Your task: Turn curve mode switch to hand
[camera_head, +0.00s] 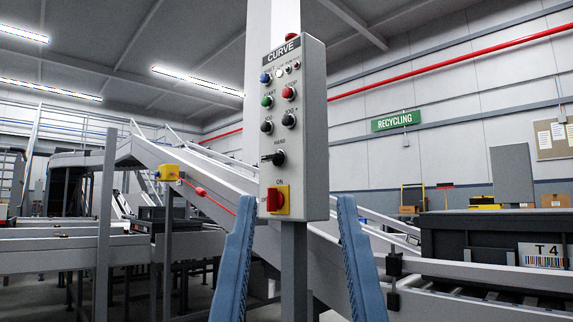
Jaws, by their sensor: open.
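A grey control panel headed CURVE (313,120) is mounted on a post in the middle of the head view. Its mode switch (278,158) is a black rotary knob in the lower half of the panel, with its handle pointing left. The label HAND stands above the knob; any other label beside it is too small to read. My gripper (297,203) shows as two blue fingers, spread wide apart at the bottom centre. It is open and empty, with the panel's lower part and post seen between the fingers. The fingers appear apart from the knob.
Above the knob are several push buttons, including a blue button (265,78), a green button (267,101) and a red button (289,93). Below it is a red switch (274,200) on a yellow plate. Conveyor rails (200,178) run behind the post.

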